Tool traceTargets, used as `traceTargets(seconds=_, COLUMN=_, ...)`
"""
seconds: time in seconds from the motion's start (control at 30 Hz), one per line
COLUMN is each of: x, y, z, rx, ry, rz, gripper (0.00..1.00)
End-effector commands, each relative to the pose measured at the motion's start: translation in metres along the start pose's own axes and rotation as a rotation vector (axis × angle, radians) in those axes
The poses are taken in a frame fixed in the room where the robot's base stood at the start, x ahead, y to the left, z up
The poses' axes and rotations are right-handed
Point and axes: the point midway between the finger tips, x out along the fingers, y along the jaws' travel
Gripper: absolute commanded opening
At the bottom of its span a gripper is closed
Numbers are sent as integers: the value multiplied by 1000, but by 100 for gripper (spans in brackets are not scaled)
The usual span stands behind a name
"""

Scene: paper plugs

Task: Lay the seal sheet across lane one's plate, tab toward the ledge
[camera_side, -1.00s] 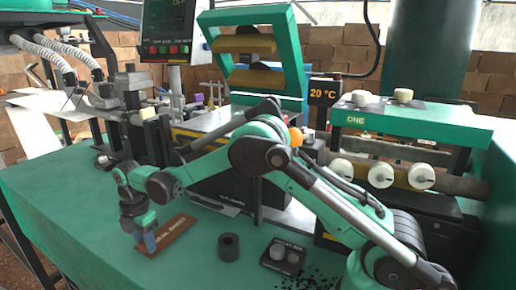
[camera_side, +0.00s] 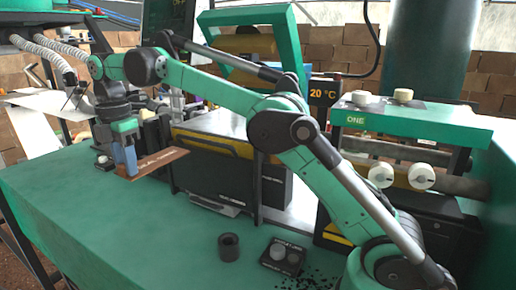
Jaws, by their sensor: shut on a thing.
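My gripper (camera_side: 126,170) is shut on the left end of a flat brown strip (camera_side: 160,162) with pale lettering, which I take to be the seal sheet. It holds the strip roughly level above the green table, and the strip points right toward a dark box. Its tab cannot be told apart. The green-topped unit marked ONE (camera_side: 420,124) stands at the right, far from my gripper. Lane one's plate and the ledge cannot be made out for certain, and my arm covers part of that unit.
The table's front left is clear.

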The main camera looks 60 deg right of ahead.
Motion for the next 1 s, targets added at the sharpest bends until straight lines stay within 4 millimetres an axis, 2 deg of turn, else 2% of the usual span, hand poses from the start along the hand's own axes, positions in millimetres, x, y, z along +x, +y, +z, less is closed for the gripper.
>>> traceTargets(seconds=0.17, x=-4, y=-14, z=8, rx=291, ry=0, rz=0, gripper=0)
traceTargets(seconds=0.4, x=4, y=-56, z=23, rx=928, ry=0, rz=0, gripper=0)
traceTargets(seconds=0.6, x=16, y=-89, z=32, rx=1336, ry=0, rz=0, gripper=0)
traceTargets(seconds=0.8, x=23, y=-104, z=35, rx=1513, ry=0, rz=0, gripper=0)
traceTargets(seconds=1.0, x=23, y=-105, z=35, rx=1531, ry=0, rz=0, gripper=0)
